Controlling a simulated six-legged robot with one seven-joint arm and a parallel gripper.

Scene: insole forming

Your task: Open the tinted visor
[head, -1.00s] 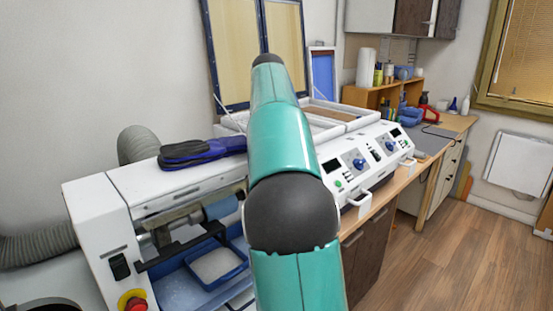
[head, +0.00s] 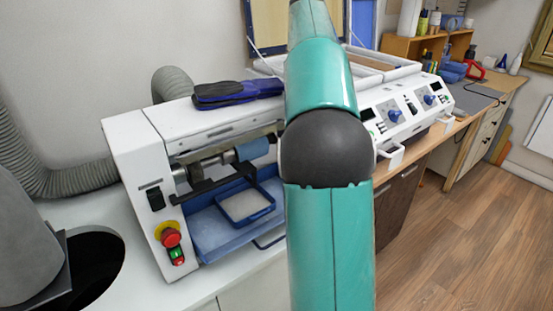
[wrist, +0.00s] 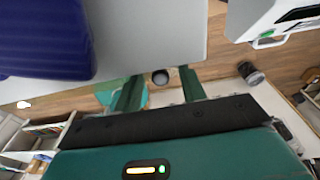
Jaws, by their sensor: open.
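I cannot pick out a tinted visor with certainty in either view. In the head view, a white grinding machine (head: 160,150) stands on the counter, its front showing a roller (head: 253,149), a dark bar (head: 215,182) and a blue tray (head: 245,206). Dark blue insoles (head: 238,92) lie on its top. My teal arm covers the middle of the head view and runs out of the top, so my gripper is not seen there. In the wrist view my gripper (wrist: 160,77) is open, with nothing between its fingers.
A white press unit (head: 405,110) with knobs and handles stands right of my arm; part of a white unit (wrist: 280,15) shows in the wrist view. A grey hose (head: 85,165) and a dark round opening (head: 95,265) are at left. Wood floor (head: 460,240) is free at right.

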